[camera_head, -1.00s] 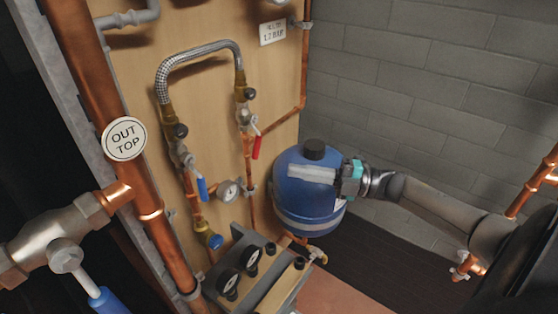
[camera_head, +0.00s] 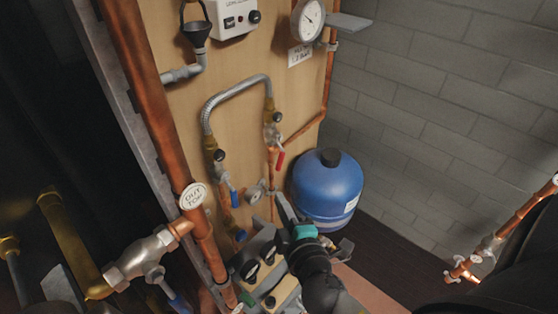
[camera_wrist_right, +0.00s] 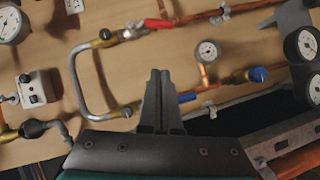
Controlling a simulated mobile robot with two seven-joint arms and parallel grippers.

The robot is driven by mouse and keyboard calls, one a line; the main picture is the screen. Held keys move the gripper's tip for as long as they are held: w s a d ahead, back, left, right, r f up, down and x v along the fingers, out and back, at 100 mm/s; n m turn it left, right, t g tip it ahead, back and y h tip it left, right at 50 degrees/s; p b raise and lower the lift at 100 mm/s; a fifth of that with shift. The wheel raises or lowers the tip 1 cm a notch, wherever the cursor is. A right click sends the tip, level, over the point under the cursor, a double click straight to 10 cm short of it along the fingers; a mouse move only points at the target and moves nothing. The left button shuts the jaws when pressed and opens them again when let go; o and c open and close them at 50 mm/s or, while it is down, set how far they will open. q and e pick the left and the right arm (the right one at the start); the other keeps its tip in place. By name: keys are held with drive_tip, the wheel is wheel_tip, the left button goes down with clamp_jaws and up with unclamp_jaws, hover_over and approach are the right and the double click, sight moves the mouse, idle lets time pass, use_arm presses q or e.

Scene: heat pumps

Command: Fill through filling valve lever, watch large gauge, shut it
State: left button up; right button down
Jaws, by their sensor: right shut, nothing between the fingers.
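A braided filling hose (camera_head: 232,92) arches across the wooden panel. A red lever (camera_head: 280,160) hangs at its right leg and a blue lever (camera_head: 234,198) at its left leg. In the right wrist view the red lever (camera_wrist_right: 157,23) lies beyond my fingertips and the blue lever (camera_wrist_right: 187,97) is just right of them. The large white gauge (camera_head: 308,19) is at the top of the panel; its marks are too small to read. My right gripper (camera_head: 281,198) is shut and empty in front of the panel. It also shows in the wrist view (camera_wrist_right: 160,73). My left gripper is not seen.
A blue vessel (camera_head: 327,188) stands right of my right gripper. A small gauge (camera_head: 257,190) sits between the levers. A unit with dark gauges (camera_head: 250,271) is below. A thick copper pipe (camera_head: 165,110) runs down the left. A grey block wall closes the right.

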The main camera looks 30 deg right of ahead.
approach(280, 164)
drive_tip(key=w+a, duration=0.3)
drive_tip(key=w, duration=0.2)
drive_tip(key=shift+w+d+f+h, duration=0.2)
drive_tip(key=shift+w+d, duration=0.3)
drive_tip(key=shift+d, duration=0.25)
drive_tip(key=shift+w+d+f+h, duration=0.1)
drive_tip(key=shift+w+d+f, duration=0.1)
drive_tip(key=shift+w+d, duration=0.45)
drive_tip(key=shift+s+d, duration=0.15)
drive_tip(key=d+f+b, duration=0.1)
drive_tip(key=b, duration=0.2)
drive_tip(key=shift+n, duration=0.3)
drive_tip(key=shift+d+t, duration=0.1)
drive_tip(key=shift+t, duration=0.2)
drive_tip(key=shift+w+r, duration=0.2)
drive_tip(key=shift+w, duration=0.05)
